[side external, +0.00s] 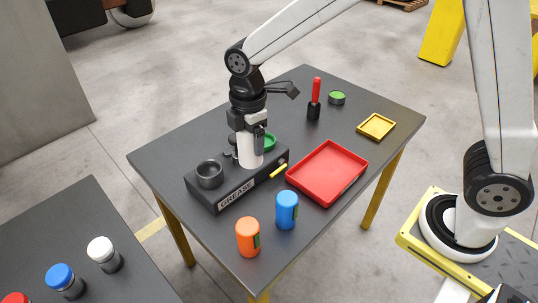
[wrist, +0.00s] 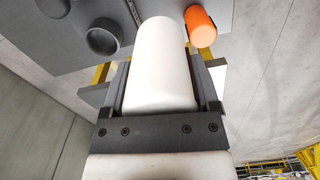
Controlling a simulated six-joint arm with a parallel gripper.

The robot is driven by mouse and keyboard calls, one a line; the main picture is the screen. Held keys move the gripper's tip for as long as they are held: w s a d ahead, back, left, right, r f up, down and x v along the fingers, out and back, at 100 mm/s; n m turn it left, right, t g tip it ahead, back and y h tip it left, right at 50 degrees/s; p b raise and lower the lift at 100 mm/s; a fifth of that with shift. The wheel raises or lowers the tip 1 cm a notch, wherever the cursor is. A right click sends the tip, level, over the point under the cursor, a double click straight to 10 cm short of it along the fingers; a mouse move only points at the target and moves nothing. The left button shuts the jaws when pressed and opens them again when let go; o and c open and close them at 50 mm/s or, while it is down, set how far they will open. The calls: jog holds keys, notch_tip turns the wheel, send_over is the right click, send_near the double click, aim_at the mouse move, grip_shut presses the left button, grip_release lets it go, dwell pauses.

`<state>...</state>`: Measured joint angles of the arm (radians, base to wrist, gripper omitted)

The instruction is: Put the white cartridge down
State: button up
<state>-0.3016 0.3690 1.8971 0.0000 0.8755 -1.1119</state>
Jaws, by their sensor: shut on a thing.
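The white cartridge (side external: 249,152) is upright in my gripper (side external: 246,135), which is shut around it. In the side view it is over the dark block labelled GREASE (side external: 228,194), in front of a green ring or cap (side external: 269,142) that it partly hides. I cannot tell whether its lower end touches the block. In the wrist view the white cartridge (wrist: 162,62) fills the space between the two fingers (wrist: 162,85). An empty dark round cup (side external: 209,174) stands on the left end of the block; it also shows in the wrist view (wrist: 102,38).
A second table at lower left holds several capped jars (side external: 104,254).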

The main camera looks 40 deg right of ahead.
jog(key=shift+d, duration=0.15)
jog(key=d+f, duration=0.3)
jog(key=d, duration=0.4)
jog(key=d+f, duration=0.3)
jog(key=d, duration=0.3)
send_over(328, 173)
notch_tip(328, 173, down, 5)
jog(key=shift+f, duration=0.1)
jog(key=shift+f, duration=2.25)
jog(key=shift+f, duration=1.75)
jog(key=shift+f, duration=0.1)
